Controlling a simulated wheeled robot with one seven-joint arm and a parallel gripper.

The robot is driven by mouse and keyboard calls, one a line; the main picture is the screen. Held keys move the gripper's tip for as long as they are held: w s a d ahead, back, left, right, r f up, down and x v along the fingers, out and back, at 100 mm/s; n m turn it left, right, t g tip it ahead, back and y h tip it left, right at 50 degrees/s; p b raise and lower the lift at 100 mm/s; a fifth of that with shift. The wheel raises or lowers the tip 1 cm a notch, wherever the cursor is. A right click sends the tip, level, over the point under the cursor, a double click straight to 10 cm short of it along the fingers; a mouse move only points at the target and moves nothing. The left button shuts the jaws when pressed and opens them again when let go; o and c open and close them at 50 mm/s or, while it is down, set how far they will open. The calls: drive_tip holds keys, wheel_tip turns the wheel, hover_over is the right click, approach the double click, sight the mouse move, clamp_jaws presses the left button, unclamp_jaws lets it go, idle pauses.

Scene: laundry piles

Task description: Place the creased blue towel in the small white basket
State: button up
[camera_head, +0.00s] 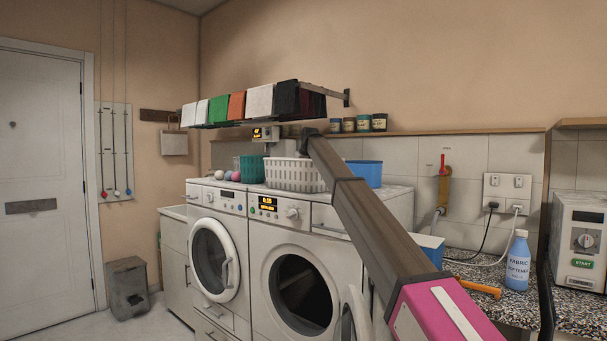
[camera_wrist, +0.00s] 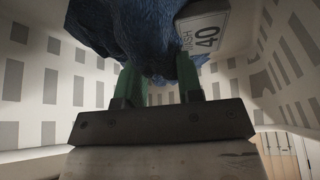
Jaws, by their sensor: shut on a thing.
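My gripper (camera_wrist: 158,85) is shut on the creased blue towel (camera_wrist: 130,35), which bunches up beyond the green fingers in the wrist view. White walls with grey slots surround the towel and fingers there, matching the small white basket (camera_head: 296,176). The basket stands on top of the washing machines in the head view, and my arm reaches to just above it. The towel is not visible in the head view, and the gripper cannot be clearly made out there. Whether the towel touches the basket floor cannot be told.
A white tag (camera_wrist: 204,33) reading "WASH 40" is beside the towel. A teal basket (camera_head: 251,168) stands left of the white one, a blue bin (camera_head: 366,172) right. A shelf of folded cloths (camera_head: 258,102) hangs above. The right washer (camera_head: 265,235) has its door open.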

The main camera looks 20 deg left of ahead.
drive_tip(key=o, duration=1.1)
drive_tip(key=shift+c, duration=0.2)
drive_tip(key=v, duration=1.2)
drive_tip(key=shift+s, duration=0.1)
